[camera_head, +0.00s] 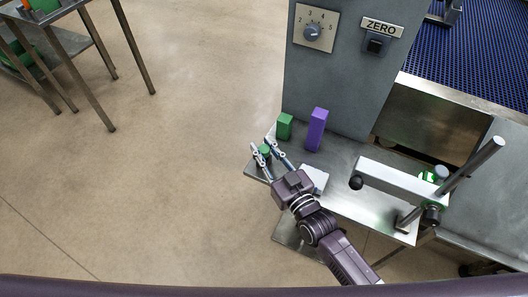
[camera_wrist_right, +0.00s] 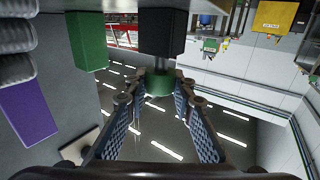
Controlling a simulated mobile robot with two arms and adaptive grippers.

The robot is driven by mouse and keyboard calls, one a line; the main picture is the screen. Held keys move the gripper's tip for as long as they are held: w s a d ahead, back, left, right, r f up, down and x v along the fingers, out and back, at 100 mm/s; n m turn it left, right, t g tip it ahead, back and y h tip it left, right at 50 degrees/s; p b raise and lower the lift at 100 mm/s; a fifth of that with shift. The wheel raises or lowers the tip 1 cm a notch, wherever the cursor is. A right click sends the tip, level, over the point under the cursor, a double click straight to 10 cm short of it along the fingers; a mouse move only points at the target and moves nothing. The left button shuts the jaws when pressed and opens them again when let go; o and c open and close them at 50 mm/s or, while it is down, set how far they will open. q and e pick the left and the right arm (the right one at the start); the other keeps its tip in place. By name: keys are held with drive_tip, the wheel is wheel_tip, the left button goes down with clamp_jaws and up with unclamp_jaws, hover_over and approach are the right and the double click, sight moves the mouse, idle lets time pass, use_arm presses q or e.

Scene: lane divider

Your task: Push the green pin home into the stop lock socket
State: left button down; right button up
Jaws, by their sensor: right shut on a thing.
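My right gripper (camera_head: 266,151) is over the left end of the metal shelf. It is shut on a small green pin (camera_head: 264,151). In the right wrist view the green pin (camera_wrist_right: 159,84) sits between the fingertips (camera_wrist_right: 158,92), with a black block-like part (camera_wrist_right: 162,32) directly beyond it; I cannot tell whether they are joined. A bright green part (camera_head: 433,175) shows on the metal stop-arm fixture (camera_head: 400,183) to the right, well apart from the gripper. It may be at the lock socket, but the opening cannot be made out. My left gripper is out of view.
A green block (camera_head: 285,125) and a taller purple block (camera_head: 317,129) stand on the shelf (camera_head: 345,200) just beyond the gripper. A grey cabinet (camera_head: 340,85) with a dial rises behind. A black knob (camera_head: 356,183) and a slanted post (camera_head: 470,172) stick out at the fixture.

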drive_tip(key=shift+r, duration=0.1)
clamp_jaws()
wheel_tip(320, 180, up, 20)
drive_tip(key=p, duration=0.2)
idle(0.4)
wheel_tip(320, 180, up, 5)
drive_tip(key=p, duration=0.6)
hover_over(264, 148)
drive_tip(key=shift+r, duration=0.2)
idle(0.4)
